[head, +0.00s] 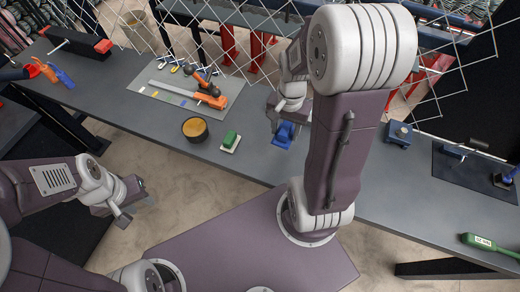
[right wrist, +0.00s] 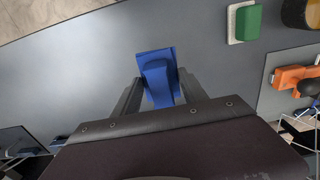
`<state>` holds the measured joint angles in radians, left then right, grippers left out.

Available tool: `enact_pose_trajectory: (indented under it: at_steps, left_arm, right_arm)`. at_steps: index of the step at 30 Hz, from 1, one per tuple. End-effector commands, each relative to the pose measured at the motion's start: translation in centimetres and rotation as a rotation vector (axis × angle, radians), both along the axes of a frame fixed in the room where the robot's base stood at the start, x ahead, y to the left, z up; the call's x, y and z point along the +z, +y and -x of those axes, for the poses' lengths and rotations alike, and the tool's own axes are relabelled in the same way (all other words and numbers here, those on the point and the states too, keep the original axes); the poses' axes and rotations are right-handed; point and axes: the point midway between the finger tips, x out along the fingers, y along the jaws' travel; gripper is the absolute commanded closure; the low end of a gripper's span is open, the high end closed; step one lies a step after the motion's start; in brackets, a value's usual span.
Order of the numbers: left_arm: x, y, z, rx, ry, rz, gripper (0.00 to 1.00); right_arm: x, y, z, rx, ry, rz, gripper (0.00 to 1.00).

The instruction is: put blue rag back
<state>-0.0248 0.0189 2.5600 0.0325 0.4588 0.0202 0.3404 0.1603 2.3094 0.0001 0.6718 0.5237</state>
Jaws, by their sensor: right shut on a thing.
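The blue rag (head: 284,138) is a folded blue piece at the front part of the long grey table, left of my raised right arm. My right gripper (head: 281,119) is shut on it. In the right wrist view the rag (right wrist: 157,75) sits between the two fingers (right wrist: 157,92), over the grey tabletop. I cannot tell whether it touches the table. My left gripper (head: 135,210) is low at the left, off the table's front edge, empty with its fingers apart.
A green block on a white base (head: 230,142) and a round pot (head: 195,129) stand left of the rag. A grey mat (head: 150,92) holds an orange tool (head: 211,99). To the right are a blue block (head: 399,134), a dark mat (head: 470,178) and a green bottle (head: 482,242). Chainlink mesh (head: 200,35) runs behind.

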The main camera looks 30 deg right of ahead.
Motion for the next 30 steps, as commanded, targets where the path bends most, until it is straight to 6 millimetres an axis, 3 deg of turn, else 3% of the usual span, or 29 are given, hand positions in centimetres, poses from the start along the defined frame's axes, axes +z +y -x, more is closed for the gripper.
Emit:
enact_pose_trajectory:
  at_steps: [3,9,14,22,30]
  left_arm:
    - [0.1,0.0,0.0,0.0,0.0,0.0,0.64]
    - [0.2,0.0,0.0,0.0,0.0,0.0,0.64]
    - [0.2,0.0,0.0,0.0,0.0,0.0,0.64]
    - [0.7,0.0,0.0,0.0,0.0,0.0,0.64]
    - [0.5,0.0,0.0,0.0,0.0,0.0,0.64]
  right_arm:
    - [-2.1,3.4,-0.8,0.011,0.006,-0.001,0.94]
    - [-4.3,6.9,-2.0,0.004,0.003,0.0,0.94]
    - [-4.6,7.4,-2.2,0.0,0.0,0.0,0.94]
    - [-8.0,7.3,-2.1,0.0,0.003,0.0,0.94]
    - [-8.3,7.3,-2.2,0.0,0.0,0.0,0.94]
